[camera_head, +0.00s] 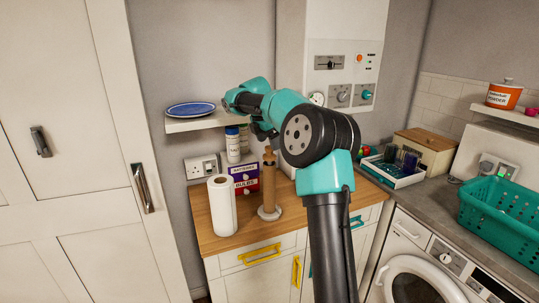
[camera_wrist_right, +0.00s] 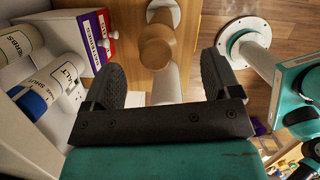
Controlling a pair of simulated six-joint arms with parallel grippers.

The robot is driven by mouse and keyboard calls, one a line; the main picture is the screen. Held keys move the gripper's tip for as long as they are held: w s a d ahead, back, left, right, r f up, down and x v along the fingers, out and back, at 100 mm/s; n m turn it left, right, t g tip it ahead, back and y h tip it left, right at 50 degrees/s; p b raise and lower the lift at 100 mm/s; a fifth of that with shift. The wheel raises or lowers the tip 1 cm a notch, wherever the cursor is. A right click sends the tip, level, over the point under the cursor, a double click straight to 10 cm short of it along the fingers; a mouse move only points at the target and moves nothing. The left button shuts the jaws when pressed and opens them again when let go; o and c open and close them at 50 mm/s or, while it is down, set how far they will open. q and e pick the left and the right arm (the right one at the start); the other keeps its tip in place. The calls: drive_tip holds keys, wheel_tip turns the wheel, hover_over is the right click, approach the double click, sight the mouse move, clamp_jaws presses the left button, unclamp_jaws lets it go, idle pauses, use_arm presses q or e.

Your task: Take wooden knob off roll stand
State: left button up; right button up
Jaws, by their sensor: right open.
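The roll stand (camera_head: 269,211) stands upright on the wooden counter, with a pale round base and a tan post. Its wooden knob (camera_head: 268,155) is at the top, just below my right gripper (camera_head: 265,135). In the right wrist view, the brown knob (camera_wrist_right: 157,46) shows beyond and between the two black fingers of my right gripper (camera_wrist_right: 162,75). The fingers are open, with a gap on both sides of the knob. The stand's pale base (camera_wrist_right: 163,12) shows behind it. My own arm hides part of the right gripper in the head view. My left gripper is not in view.
A white paper roll (camera_head: 222,206) stands close left of the stand. A purple and red box (camera_head: 244,180) and a salt jar (camera_head: 233,143) are behind. A shelf with a blue plate (camera_head: 191,108) is near the gripper. The counter's front edge is clear.

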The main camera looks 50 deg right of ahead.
sight(269, 147)
drive_tip(key=shift+f, duration=0.1)
drive_tip(key=shift+w+x, duration=0.15)
drive_tip(key=shift+x, duration=1.1)
drive_tip(key=shift+w+x, duration=0.1)
drive_tip(key=shift+x, duration=1.15)
drive_tip(key=shift+c, duration=0.4)
drive_tip(key=c, duration=0.9)
